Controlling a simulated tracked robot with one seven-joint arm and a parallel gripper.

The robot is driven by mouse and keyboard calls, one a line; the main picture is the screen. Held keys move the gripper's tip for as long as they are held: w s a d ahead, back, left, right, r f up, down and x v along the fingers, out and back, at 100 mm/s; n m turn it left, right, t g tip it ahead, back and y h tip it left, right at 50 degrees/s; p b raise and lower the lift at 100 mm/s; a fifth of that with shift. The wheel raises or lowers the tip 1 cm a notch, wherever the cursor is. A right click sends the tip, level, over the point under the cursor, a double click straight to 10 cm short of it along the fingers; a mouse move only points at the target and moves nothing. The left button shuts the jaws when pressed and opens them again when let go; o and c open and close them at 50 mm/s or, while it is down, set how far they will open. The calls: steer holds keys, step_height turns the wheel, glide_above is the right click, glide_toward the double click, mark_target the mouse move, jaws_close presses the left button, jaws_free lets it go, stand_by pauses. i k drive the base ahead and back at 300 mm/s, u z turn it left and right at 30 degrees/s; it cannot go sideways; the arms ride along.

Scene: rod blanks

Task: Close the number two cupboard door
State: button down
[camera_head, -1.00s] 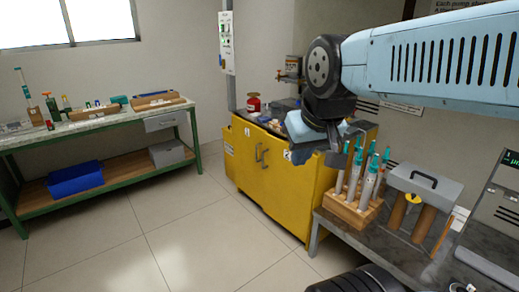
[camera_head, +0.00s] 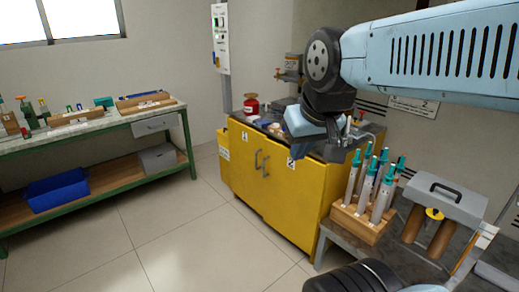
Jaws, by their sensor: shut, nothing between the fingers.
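The yellow cupboard (camera_head: 300,205) stands against the wall in the middle of the view. Its front has two doors with grey upright handles near the centre. The right door (camera_head: 283,186) bears a white label with a 2. It looks flush or nearly flush with the front; a small gap cannot be ruled out. My gripper (camera_head: 335,156) is shut and empty, in front of the cupboard's upper right part in the picture. It hides part of the top and right end. Whether it touches the cupboard cannot be told.
A wooden rack (camera_head: 359,224) with several teal-capped tubes stands on a grey bench at the right, beside a grey-topped holder (camera_head: 445,201). A red can (camera_head: 251,104) is on the cupboard. A green-framed workbench (camera_head: 90,177) stands at the left. The tiled floor (camera_head: 175,240) between is clear.

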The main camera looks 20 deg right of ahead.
mark_target(293, 190)
steer(key=u, duration=0.05)
steer(key=i, duration=1.15)
